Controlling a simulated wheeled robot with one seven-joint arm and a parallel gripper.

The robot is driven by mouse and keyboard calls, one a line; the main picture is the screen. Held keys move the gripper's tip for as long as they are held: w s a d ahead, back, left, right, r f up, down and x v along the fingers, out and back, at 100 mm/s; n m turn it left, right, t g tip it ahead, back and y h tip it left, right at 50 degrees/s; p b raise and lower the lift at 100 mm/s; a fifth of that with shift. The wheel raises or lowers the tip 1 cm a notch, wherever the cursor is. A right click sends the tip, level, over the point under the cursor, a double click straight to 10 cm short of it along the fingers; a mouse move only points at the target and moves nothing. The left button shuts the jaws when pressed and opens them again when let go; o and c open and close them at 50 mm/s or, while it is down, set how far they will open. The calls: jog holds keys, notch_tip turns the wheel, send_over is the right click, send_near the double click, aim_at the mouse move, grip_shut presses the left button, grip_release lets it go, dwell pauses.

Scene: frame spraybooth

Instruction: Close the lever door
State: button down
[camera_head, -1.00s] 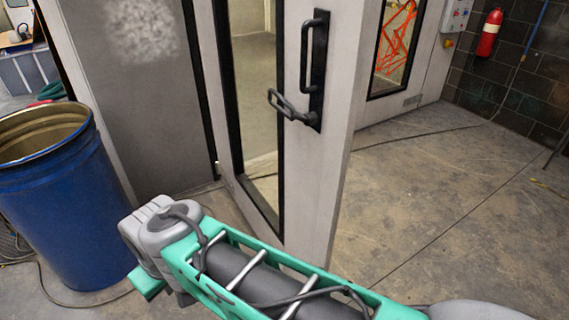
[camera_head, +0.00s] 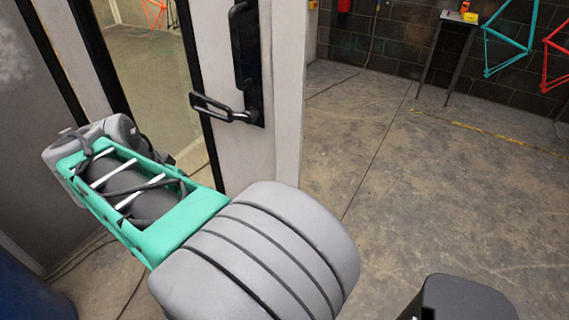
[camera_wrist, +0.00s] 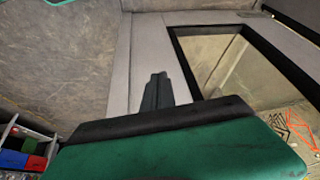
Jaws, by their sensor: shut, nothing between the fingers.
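The lever door (camera_head: 240,165) is a pale framed door with a tall glass pane, standing ajar in the head view with its edge toward me. It carries a black pull handle (camera_head: 243,45) and a black lever (camera_head: 222,108) below it. My arm crosses in front of the door's lower part in the head view, and its far end is left of the lever, over the pane. In the wrist view my gripper (camera_wrist: 157,92) shows dark, narrow fingers, shut and empty. Behind them is a pale panel with a dark-edged window (camera_wrist: 225,60). The lever is not clearly visible there.
A blue drum (camera_head: 28,295) stands at the lower left. The concrete floor (camera_head: 400,170) right of the door is open. A small table (camera_head: 445,25) and hanging bike frames (camera_head: 507,40) are by the far block wall.

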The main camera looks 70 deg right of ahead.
aim_at(296, 175)
jog(key=s+d+r+m+g, duration=0.2)
jog(key=s+d+m+g, duration=0.1)
jog(key=s+d+m, duration=0.5)
jog(key=s+d+r+m+g, duration=0.3)
jog(key=s+d+m, duration=0.15)
jog(key=m, duration=0.65)
jog(key=x, duration=0.3)
jog(key=d+x, duration=0.1)
jog(key=x, duration=0.3)
jog(key=s+r+x, duration=0.1)
jog(key=x, duration=0.3)
jog(key=shift+d, duration=0.3)
jog(key=shift+s+d+f, duration=0.1)
jog(key=shift+d+f, duration=0.05)
jog(key=shift+d, duration=0.3)
jog(key=shift+d, duration=0.1)
